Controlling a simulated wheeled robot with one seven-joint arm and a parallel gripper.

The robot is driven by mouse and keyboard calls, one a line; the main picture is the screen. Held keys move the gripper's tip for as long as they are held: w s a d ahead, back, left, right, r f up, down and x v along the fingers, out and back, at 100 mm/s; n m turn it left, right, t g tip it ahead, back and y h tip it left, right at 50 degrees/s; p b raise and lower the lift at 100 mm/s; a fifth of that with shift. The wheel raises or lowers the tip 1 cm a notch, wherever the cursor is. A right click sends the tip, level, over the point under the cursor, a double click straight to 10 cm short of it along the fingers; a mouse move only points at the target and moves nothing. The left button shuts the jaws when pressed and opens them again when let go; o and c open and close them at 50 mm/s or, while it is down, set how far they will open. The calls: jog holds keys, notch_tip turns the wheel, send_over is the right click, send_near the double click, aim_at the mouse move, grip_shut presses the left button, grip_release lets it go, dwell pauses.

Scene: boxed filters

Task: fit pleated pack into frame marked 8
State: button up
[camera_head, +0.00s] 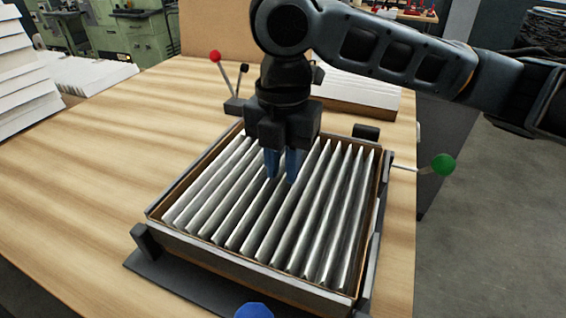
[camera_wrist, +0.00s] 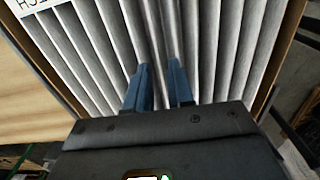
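The pleated pack (camera_head: 325,215), with grey-white ridges, lies within the walls of a shallow frame (camera_head: 245,268) in the head view. It also shows in the wrist view (camera_wrist: 230,45). The pleats come up near the rim; I cannot tell if the pack is fully seated. My gripper (camera_head: 282,168) points down at the middle of the pack, its blue fingers close together with a pleat between them. The fingers show in the wrist view too (camera_wrist: 160,85). A white label (camera_wrist: 32,6) with partly cut-off letters shows at its top left; I see no 8.
The frame sits in a dark fixture (camera_head: 180,282) with upright corner stops. A red-knobbed lever (camera_head: 215,57) stands behind, a green-knobbed one (camera_head: 443,164) at right, and a blue knob (camera_head: 254,311) in front. White pleated packs (camera_head: 90,75) lie at the back left. The table's left side is bare.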

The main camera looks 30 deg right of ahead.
jog(key=shift+r+p, duration=1.05)
jog(key=shift+r, duration=0.45)
jog(key=o, duration=0.6)
jog(key=shift+c, duration=0.2)
notch_tip(320, 180, up, 8)
jog(key=shift+f+b, duration=0.15)
jog(key=shift+b, duration=0.25)
jog(key=shift+s, duration=0.1)
